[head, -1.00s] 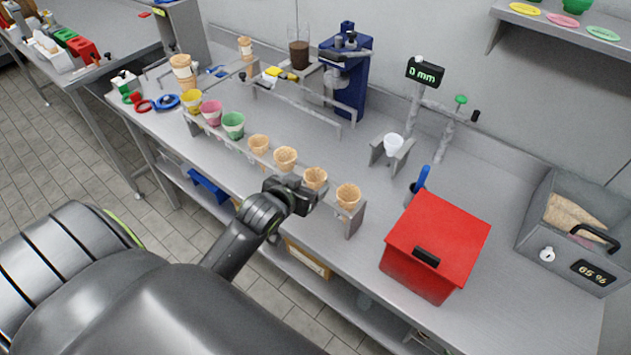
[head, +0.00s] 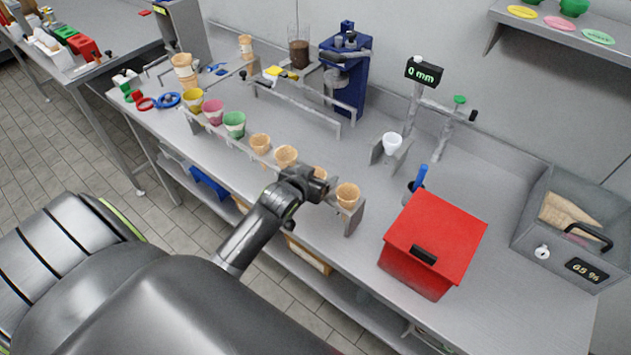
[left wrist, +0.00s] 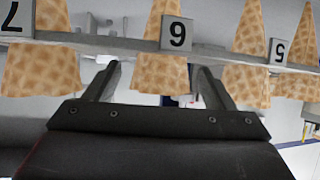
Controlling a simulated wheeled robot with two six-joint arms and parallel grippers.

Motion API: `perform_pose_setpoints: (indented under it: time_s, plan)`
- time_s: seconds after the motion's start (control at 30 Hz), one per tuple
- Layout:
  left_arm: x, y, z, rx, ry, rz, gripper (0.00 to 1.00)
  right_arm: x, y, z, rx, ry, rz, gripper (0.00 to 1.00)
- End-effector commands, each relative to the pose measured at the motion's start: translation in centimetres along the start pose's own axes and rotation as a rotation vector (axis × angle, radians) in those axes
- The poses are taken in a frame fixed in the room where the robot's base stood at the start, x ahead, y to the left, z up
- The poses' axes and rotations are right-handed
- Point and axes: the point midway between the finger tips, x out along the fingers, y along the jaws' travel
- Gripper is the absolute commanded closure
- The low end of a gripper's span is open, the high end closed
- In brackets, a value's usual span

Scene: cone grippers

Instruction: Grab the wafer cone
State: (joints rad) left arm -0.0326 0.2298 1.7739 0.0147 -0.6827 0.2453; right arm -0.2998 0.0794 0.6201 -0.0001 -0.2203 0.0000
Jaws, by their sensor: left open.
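Several tan wafer cones stand in a grey rack (head: 350,216) along the front of the bench. In the left wrist view, my left gripper (left wrist: 160,80) is open and empty. A waffle-patterned cone (left wrist: 160,73) appears between its fingers, at a tag that reads like 6. The cone looks to be beyond the fingertips, but contact is hard to judge. My right gripper is not in view.
Yellow, pink and green cups (head: 234,122) fill the rack's left part. A red lidded box (head: 435,235) stands right of the rack. A white cup (head: 392,142) sits in a grey holder behind. In the wrist view, neighbouring cones (left wrist: 40,72) flank the fingers closely.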

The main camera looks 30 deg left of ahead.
Motion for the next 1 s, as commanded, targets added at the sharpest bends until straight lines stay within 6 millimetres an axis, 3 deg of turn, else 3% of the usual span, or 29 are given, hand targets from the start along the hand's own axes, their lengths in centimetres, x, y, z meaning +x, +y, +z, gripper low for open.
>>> perform_pose_setpoints:
  time_s: [0.03, 0.3, 0.73, 1.0]
  plan:
    - [0.0, 0.0, 0.0, 0.0, 0.0, 0.0, 0.25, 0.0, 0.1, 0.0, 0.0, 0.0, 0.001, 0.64]
    - [0.0, 0.0, 0.0, -0.001, -0.001, 0.0, 0.57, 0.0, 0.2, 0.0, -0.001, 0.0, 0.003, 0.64]
    - [-0.3, 0.0, -0.5, 0.0, 0.001, 0.0, 0.57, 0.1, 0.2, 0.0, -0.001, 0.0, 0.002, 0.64]
    - [-2.3, 0.0, -4.3, 0.002, 0.006, 0.0, 0.57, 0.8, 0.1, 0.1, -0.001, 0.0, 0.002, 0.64]
